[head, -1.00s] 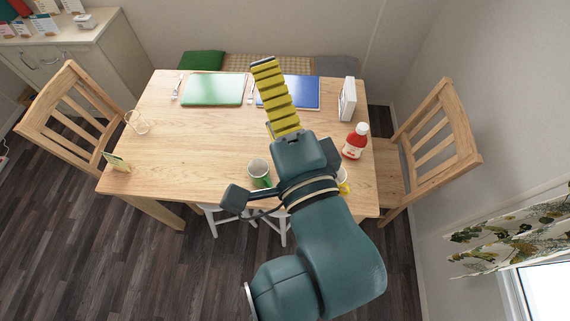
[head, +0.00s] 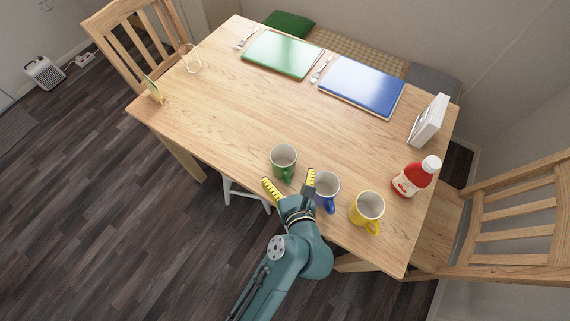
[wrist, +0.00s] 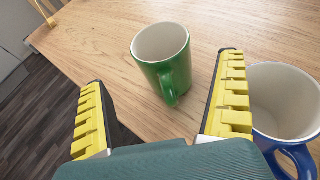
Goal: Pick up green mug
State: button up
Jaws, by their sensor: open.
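The green mug (head: 283,158) stands upright on the wooden table near its front edge, its handle toward my gripper. In the wrist view the green mug (wrist: 163,54) is ahead of my gripper (wrist: 158,115), between the lines of the two fingers but beyond their tips. My gripper (head: 290,184) is open and empty, with yellow ridged pads. Its right finger is close to the blue mug (head: 327,189), which also shows at the right edge of the wrist view (wrist: 285,100). I cannot tell whether they touch.
The table left of the green mug is clear.

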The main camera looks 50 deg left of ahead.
aim_at(281, 149)
jog(key=x, duration=0.8)
jog(key=shift+w+b, duration=0.1)
jog(key=shift+b, duration=0.2)
jog(key=c, duration=1.1)
